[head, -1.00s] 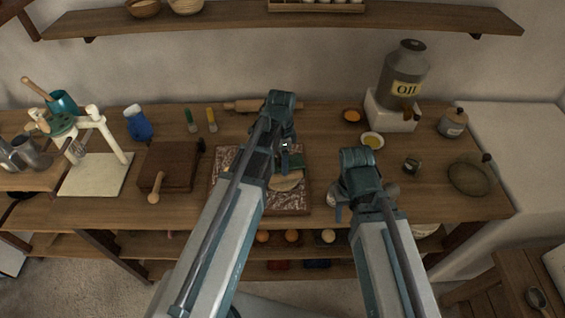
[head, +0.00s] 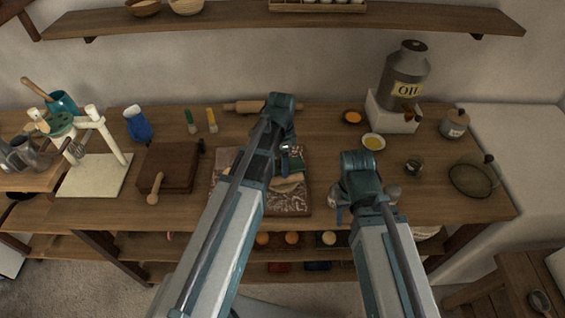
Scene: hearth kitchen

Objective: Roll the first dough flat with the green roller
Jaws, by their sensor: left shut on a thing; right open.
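A mottled marble slab (head: 292,205) lies on the table, with a pale tan dough (head: 287,185) on it, partly hidden by my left arm. My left gripper (head: 284,152) is over the slab, just behind the dough in the picture. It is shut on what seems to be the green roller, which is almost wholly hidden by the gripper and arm. I cannot tell whether the roller touches the dough. My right gripper (head: 364,194) is open and empty, to the right of the slab near the table's front.
A wooden rolling pin (head: 246,106) lies at the back. A brown box (head: 170,165) and blue jug (head: 138,124) are to the left.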

